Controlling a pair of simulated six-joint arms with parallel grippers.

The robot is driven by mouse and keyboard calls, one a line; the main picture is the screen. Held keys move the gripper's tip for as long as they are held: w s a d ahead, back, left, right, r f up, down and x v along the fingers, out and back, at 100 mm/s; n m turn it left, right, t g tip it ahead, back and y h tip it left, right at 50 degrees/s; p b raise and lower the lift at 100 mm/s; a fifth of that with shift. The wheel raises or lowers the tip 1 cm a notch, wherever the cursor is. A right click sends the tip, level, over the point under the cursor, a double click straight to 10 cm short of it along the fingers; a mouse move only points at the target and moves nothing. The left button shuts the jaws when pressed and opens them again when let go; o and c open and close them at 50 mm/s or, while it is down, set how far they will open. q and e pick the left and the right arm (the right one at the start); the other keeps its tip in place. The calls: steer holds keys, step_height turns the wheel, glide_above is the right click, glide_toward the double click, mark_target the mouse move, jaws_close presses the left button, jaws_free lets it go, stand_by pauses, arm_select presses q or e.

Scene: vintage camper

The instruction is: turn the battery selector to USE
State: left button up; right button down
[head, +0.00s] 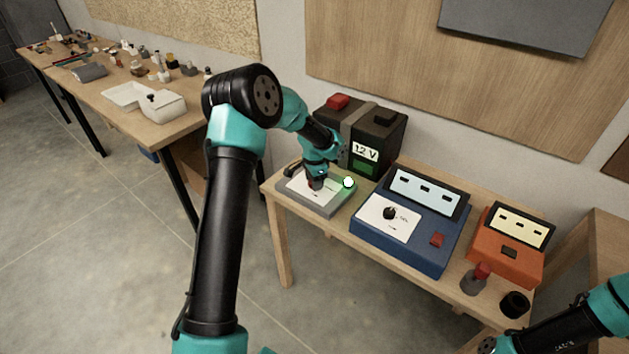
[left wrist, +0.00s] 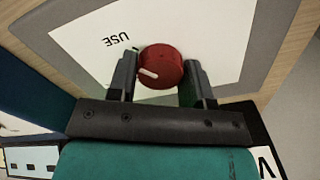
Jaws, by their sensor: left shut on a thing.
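The battery selector is a grey box (head: 328,209) with a white plate, at the left of the small table. Its round red knob (left wrist: 161,66) has a white pointer mark. The printed USE label (left wrist: 115,40) lies up and left of the knob, off the mark's line. My left gripper (head: 312,186) is over the plate, shut on the knob; its fingers (left wrist: 158,76) are on either side of it. In the head view the gripper mostly hides the knob. My right gripper is out of view.
A black 12 V battery (head: 375,133) stands close behind the selector. A glowing lamp (head: 348,182) is at the selector's right edge. A blue unit (head: 405,245) and an orange unit (head: 497,258) stand to the right. A cluttered workbench (head: 180,127) is at the left.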

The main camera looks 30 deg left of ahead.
arm_select(q)
steer(key=shift+f, duration=0.1)
steer(key=o, duration=0.9)
steer(key=shift+o, duration=0.2)
step_height(320, 180, up, 18)
steer(key=shift+f, duration=0.25)
